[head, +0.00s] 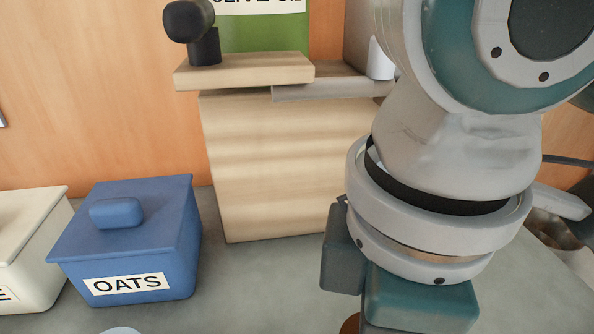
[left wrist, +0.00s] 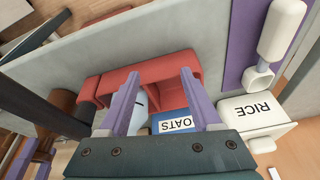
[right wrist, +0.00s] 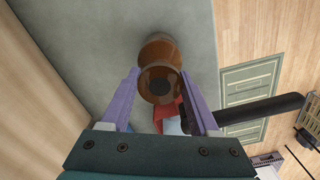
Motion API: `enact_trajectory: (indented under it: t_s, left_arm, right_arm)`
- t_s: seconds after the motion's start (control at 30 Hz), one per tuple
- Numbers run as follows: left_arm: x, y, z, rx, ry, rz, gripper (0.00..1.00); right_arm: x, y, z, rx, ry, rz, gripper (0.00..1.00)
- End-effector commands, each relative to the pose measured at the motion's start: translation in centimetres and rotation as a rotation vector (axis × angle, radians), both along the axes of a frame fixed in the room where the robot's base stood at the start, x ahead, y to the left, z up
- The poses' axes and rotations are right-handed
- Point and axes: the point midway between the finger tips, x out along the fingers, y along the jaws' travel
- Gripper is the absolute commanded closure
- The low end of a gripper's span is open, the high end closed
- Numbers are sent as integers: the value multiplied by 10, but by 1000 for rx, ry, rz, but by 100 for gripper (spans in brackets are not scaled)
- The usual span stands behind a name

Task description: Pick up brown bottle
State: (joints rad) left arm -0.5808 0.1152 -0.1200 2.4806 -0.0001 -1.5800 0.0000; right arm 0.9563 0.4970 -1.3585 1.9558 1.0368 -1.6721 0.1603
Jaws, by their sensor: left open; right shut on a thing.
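The brown bottle (right wrist: 158,52) is glossy and stands on the grey counter in the right wrist view, seen from above with its dark round top toward me. My right gripper (right wrist: 160,74) has its purple fingers on either side of the bottle's upper part and is shut on it. In the head view only a small brown bit of the bottle (head: 350,324) shows at the bottom edge; my right wrist hides the rest. My left gripper (left wrist: 160,76) is open and empty in the left wrist view, above a red object (left wrist: 168,94) and the blue oats box.
The blue OATS box (head: 122,240) and a cream box (head: 25,240) stand at the left on the counter (head: 250,290). A pale wooden block (head: 285,165) stands behind, with a green tin (head: 262,33) above it. A white RICE box (left wrist: 252,112) shows in the left wrist view.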

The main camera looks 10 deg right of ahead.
Motion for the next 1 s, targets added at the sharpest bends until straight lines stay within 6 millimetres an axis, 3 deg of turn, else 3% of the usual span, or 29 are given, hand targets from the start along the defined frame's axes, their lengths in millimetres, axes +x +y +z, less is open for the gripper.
enact_trajectory:
  t_s: [0.07,0.4,1.0]
  left_arm:
    - [0,0,0,-2,0,2,35]
    - [0,0,0,-1,0,1,35]
    - [0,2,0,9,0,-5,35]
  right_arm:
    - [0,0,0,0,0,0,61]
    - [0,0,0,0,0,0,99]
    - [0,0,1,2,-2,0,100]
